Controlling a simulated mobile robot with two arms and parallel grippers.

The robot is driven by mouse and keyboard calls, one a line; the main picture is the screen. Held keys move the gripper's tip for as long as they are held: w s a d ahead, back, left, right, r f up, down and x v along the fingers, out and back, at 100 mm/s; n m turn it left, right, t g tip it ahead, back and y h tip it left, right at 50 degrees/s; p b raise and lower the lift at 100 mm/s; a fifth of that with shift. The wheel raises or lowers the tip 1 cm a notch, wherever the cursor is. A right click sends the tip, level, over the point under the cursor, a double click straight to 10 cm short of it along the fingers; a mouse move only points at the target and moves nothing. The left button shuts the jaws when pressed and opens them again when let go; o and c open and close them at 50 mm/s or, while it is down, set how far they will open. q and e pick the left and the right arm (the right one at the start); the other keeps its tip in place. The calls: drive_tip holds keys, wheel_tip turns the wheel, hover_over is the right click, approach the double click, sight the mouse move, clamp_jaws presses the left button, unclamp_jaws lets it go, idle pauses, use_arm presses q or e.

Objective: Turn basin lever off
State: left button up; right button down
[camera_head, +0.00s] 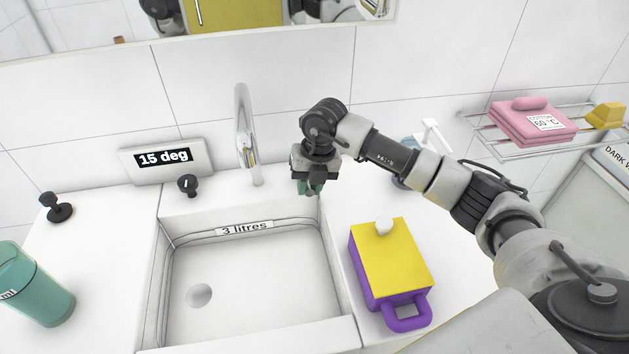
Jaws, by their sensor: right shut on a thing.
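The white basin (335,255) has a chrome tap (244,135) at its back edge and a "3 litres" label inside. My right gripper (308,188) points down at the back right corner of the basin, right of the tap. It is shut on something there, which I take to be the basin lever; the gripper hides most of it. Teal shows at the fingertips. A black knob (188,184) stands left of the tap. I see no water stream from the spout. My left gripper is not in view.
A display (165,159) reads "15 deg". A teal cup (32,285) and a black knob (56,207) are on the left counter. A yellow and purple box (392,262) stands right of the basin. A wall rack (485,140) holds pink items (515,122).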

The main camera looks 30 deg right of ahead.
drive_tip(key=c, duration=1)
unclamp_jaws()
drive_tip(key=shift+r, duration=0.1)
drive_tip(key=r, duration=0.3)
drive_tip(key=d+r, duration=0.1)
drive_tip(key=r, duration=0.3)
drive_tip(key=d+r+b, duration=0.1)
drive_tip(key=r, duration=0.2)
drive_tip(key=shift+s+r, duration=0.25)
